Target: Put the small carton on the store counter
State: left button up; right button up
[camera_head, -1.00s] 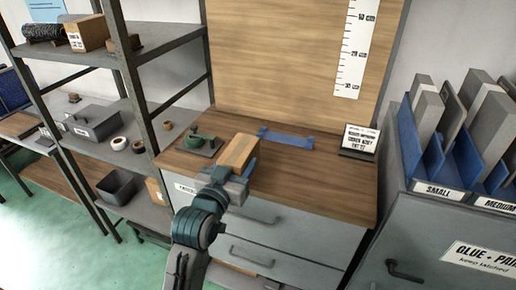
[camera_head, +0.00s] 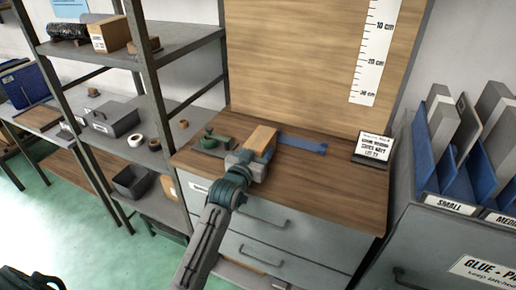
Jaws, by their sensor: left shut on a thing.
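The small carton (camera_head: 262,139) is a plain tan box. My left gripper (camera_head: 249,160) is shut on its near end and holds it over the left part of the wooden-topped counter (camera_head: 315,187). I cannot tell whether the carton touches the top. The carton hides the left end of a blue strip (camera_head: 302,144) on the counter.
A green tool (camera_head: 212,141) lies close left of the carton. A small sign (camera_head: 373,148) stands at the counter's right. A grey rack holds a labelled box (camera_head: 110,35) and a grey case (camera_head: 115,119). The counter's front right is clear.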

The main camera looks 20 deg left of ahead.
pick_arm(q)
jog(key=shift+f, duration=0.1)
pick_arm(e)
jog(key=shift+w, duration=0.1)
pick_arm(q)
jog(key=o, duration=1.1)
jog(key=shift+s, duration=0.1)
jog(key=s+b, duration=0.1)
jog(key=s, duration=0.7)
jog(key=shift+a, duration=0.15)
jog(key=shift+s+b, duration=0.45)
jog(key=shift+s, duration=1.45)
pick_arm(e)
jog(key=shift+w+f, duration=0.25)
jog(key=shift+w, duration=0.7)
